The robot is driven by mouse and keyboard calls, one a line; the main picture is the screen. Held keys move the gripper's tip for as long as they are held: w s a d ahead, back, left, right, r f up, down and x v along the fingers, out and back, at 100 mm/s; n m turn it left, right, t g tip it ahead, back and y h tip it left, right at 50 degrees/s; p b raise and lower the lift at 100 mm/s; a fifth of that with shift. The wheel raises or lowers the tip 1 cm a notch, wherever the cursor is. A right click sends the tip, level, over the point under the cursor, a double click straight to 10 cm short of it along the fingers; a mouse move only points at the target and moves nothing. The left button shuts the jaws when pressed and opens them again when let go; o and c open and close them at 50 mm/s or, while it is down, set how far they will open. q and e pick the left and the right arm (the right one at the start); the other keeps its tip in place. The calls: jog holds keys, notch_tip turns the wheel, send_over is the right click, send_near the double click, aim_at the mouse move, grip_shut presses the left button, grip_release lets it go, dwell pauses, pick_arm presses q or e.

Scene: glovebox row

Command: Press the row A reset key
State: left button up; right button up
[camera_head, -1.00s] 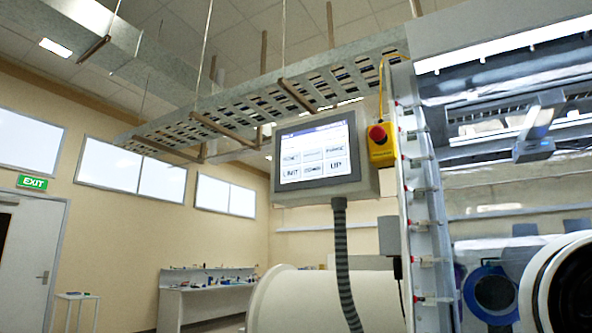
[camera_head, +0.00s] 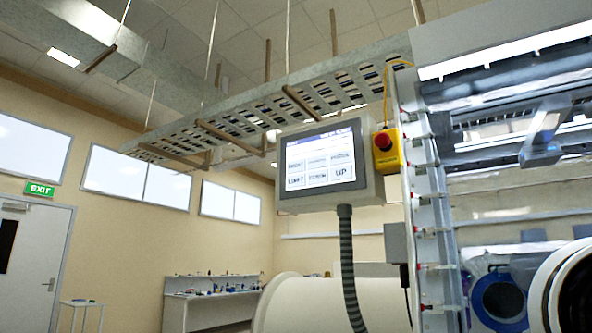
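A grey panel with a lit touch screen (camera_head: 320,160) hangs near the middle of the head view, on a dark ribbed conduit (camera_head: 349,265). The screen shows two rows of white keys. The upper left key (camera_head: 295,166) appears to read RESET, though the lettering is blurred. The lower row seems to read LIMIT, a blurred word and UP. The small header text at the top of the screen is too blurred to read for certain. Neither of my grippers is in view.
A yellow box with a red emergency button (camera_head: 383,141) is right of the panel. The glovebox with a round port (camera_head: 570,290) fills the right side. A white cylinder (camera_head: 300,303) is below the panel. A bench (camera_head: 210,305) and door (camera_head: 35,260) stand far back.

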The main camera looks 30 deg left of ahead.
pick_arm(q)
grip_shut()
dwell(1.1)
